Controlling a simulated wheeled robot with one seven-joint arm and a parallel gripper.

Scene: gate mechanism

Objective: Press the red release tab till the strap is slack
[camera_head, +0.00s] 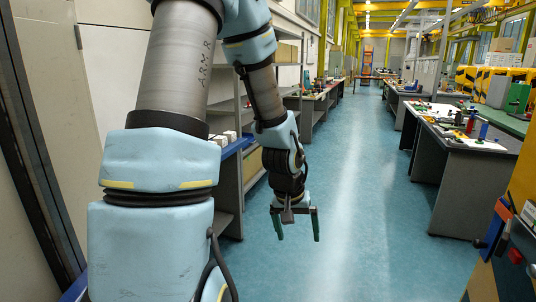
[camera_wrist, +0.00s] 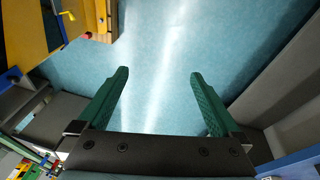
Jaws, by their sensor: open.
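My gripper (camera_head: 298,232) hangs open and empty over the blue floor, its two green fingers pointing down. In the wrist view my gripper (camera_wrist: 158,74) shows a wide gap with only floor between the fingers. I cannot tell whether either is the release tab. No strap can be made out. My gripper is well to the left of the cabinet, touching nothing.
Grey workbenches with small tools stand at right (camera_head: 462,138) and along the left (camera_head: 310,98). Shelving (camera_head: 229,190) is close behind my arm. The blue floor aisle (camera_head: 355,200) between is clear. A yellow structure (camera_wrist: 28,35) fills the wrist view's upper left.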

